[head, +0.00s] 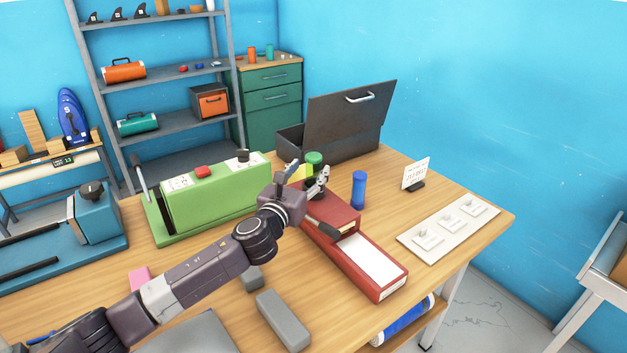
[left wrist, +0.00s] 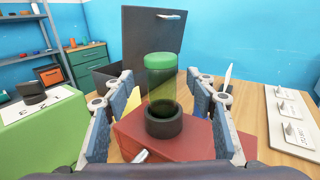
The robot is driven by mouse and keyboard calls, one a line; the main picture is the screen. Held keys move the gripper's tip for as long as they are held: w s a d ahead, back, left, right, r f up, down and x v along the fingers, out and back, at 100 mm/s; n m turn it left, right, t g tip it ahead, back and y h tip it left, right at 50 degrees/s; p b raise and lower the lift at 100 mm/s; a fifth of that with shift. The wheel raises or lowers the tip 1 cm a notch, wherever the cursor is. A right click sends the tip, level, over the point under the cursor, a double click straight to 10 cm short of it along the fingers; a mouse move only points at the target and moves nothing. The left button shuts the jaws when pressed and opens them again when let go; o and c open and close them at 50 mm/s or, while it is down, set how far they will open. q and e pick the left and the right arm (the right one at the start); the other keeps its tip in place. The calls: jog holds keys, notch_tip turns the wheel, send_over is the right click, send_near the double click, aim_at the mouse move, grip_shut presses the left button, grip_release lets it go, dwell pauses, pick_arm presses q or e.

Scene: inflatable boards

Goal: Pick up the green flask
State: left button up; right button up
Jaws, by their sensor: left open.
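The green flask (left wrist: 160,88) has a green cap, a see-through body and a dark ring at its base. In the left wrist view it looks upright on a red box (left wrist: 190,138), between the two fingers of my left gripper (left wrist: 161,82), with gaps on both sides. In the head view the flask's green cap (head: 314,157) shows just beyond my left gripper (head: 307,175), which partly hides its body. My left gripper is open and empty. I cannot tell exactly how far the flask reaches between the fingers. My right gripper is not in view.
A blue cylinder (head: 359,190) stands right of the flask. An open dark toolbox (head: 345,115) stands behind it, and a green machine (head: 210,195) to the left. A switch panel (head: 420,240) lies at right.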

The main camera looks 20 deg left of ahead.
aim_at(310, 169)
pick_arm(q)
jog(key=w, duration=0.1)
jog(key=w+b, duration=0.1)
jog(key=w, duration=0.1)
jog(key=shift+w+d+f, duration=0.15)
jog(key=shift+w+d, duration=0.05)
jog(key=shift+s, duration=0.1)
jog(key=shift+c, duration=1)
jog(key=c, duration=1)
jog(key=shift+c, duration=0.9)
jog(key=shift+r, duration=0.2)
